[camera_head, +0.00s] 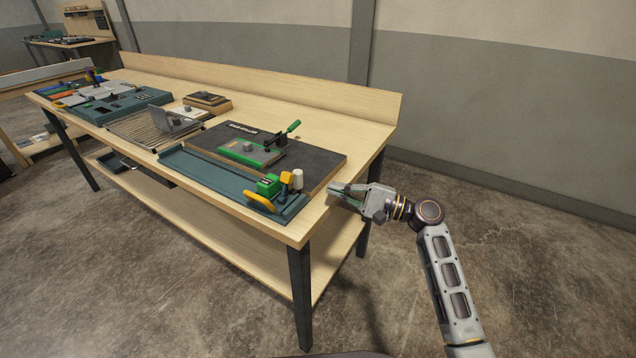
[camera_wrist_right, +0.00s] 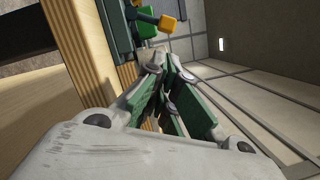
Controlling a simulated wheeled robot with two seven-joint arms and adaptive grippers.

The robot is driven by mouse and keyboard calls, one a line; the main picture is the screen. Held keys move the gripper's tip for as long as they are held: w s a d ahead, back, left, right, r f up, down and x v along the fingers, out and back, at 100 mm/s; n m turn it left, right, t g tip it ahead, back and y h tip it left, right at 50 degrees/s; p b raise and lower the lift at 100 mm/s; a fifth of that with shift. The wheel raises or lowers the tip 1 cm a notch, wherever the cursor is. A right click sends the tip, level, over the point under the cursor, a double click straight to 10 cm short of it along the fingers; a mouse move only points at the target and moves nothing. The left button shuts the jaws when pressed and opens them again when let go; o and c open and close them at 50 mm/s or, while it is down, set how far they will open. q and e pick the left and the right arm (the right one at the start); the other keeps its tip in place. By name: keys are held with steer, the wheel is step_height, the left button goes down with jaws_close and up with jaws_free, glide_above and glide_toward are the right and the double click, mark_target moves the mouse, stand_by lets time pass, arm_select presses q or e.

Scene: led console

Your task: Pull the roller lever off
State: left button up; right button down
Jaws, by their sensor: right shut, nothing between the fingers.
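A green block (camera_head: 268,185) with yellow parts sits at the near right end of a teal tray. A yellow lever-like piece (camera_head: 286,178) and a pale upright cylinder (camera_head: 298,180) stand beside it; I cannot tell for sure which part is the roller lever. In the wrist view a yellow end piece (camera_wrist_right: 167,24) on a dark stem shows near a green block (camera_wrist_right: 147,20). My right gripper (camera_head: 334,190) is shut and empty, just off the table's right end, apart from these parts. It also shows in the wrist view (camera_wrist_right: 167,74). My left gripper is not in view.
The wooden table (camera_head: 340,120) has a raised back board. A dark board (camera_head: 318,160) with a green-handled clamp (camera_head: 292,128) lies behind the teal tray (camera_head: 200,172). Other fixtures and a wire rack (camera_head: 150,130) fill the left. Open floor lies right of the table.

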mark_target(285, 185)
steer(key=shift+x, duration=4.9)
